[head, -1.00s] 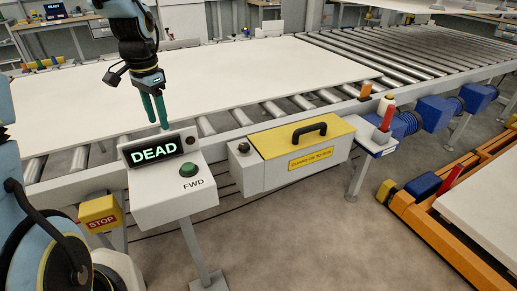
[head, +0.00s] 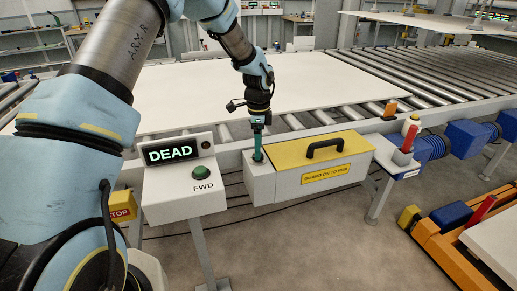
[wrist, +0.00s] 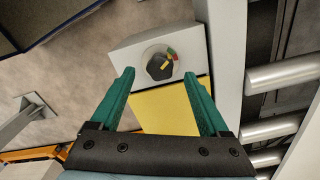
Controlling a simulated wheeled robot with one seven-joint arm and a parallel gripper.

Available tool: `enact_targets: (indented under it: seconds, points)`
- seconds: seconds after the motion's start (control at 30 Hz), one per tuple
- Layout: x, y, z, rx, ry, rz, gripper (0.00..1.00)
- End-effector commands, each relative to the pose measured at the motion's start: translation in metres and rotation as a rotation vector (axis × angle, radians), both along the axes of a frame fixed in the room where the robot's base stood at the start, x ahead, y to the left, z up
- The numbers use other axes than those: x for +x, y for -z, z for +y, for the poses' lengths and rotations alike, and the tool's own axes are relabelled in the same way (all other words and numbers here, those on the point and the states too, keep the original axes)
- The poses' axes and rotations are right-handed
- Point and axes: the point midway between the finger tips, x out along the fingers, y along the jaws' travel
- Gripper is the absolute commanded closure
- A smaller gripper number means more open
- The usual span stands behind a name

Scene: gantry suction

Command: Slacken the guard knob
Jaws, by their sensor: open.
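The guard knob (wrist: 158,67) shows in the wrist view as a dark round knob with a yellow pointer, with a small red and green mark beside its rim. It sits on a grey box end (head: 262,184), left of the yellow guard cover (head: 300,148). My gripper (head: 257,157) points down over that box end in the head view and hides the knob there. Its teal fingers (wrist: 160,76) are open, one to each side of the knob in the wrist view. I cannot tell whether they reach down around it. Nothing is held.
The guard cover has a black handle (head: 325,148). A control box (head: 183,200) with a "DEAD" display and a green FWD button stands to the left. A white sheet (head: 330,85) lies on the rollers behind.

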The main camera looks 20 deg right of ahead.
Motion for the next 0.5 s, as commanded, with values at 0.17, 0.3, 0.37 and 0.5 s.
enact_targets:
  seconds: [0.17,0.3,0.37,0.5]
  points:
    - [0.000,0.018,0.000,0.000,-0.002,0.001,0.21]
    - [0.000,0.023,0.000,0.000,-0.003,0.000,0.21]
    - [0.000,0.024,0.000,0.000,-0.003,0.000,0.21]
    - [0.000,0.024,0.000,0.000,-0.003,-0.001,0.21]
